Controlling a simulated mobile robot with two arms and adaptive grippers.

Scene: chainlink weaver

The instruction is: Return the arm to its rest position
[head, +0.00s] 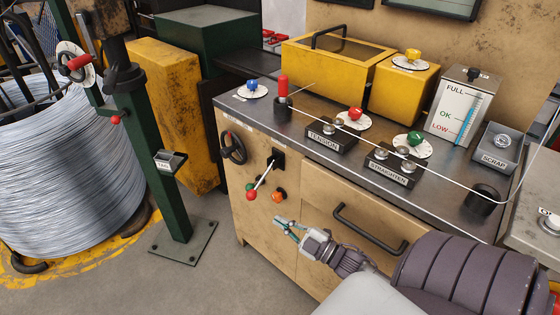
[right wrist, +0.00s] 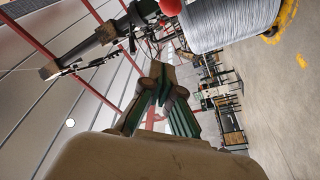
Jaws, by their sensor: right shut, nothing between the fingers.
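My right arm comes in from the lower right of the head view. Its gripper (head: 284,224) is shut and empty, with its teal fingers pointing left, in front of the tan cabinet (head: 322,212). It appears below the red-knobbed lever (head: 263,175) and left of the black drawer handle (head: 369,228), and I see no contact with either. In the right wrist view the gripper's fingertips (right wrist: 158,76) are together with nothing between them. My left gripper is not in view.
The bench carries a TENSION block (head: 331,133), a STRAIGHTEN block (head: 391,168) and a gauge (head: 460,107), with a wire running across. A green post (head: 158,160) and a large wire coil (head: 68,165) stand left. The floor (head: 215,275) before the cabinet is clear.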

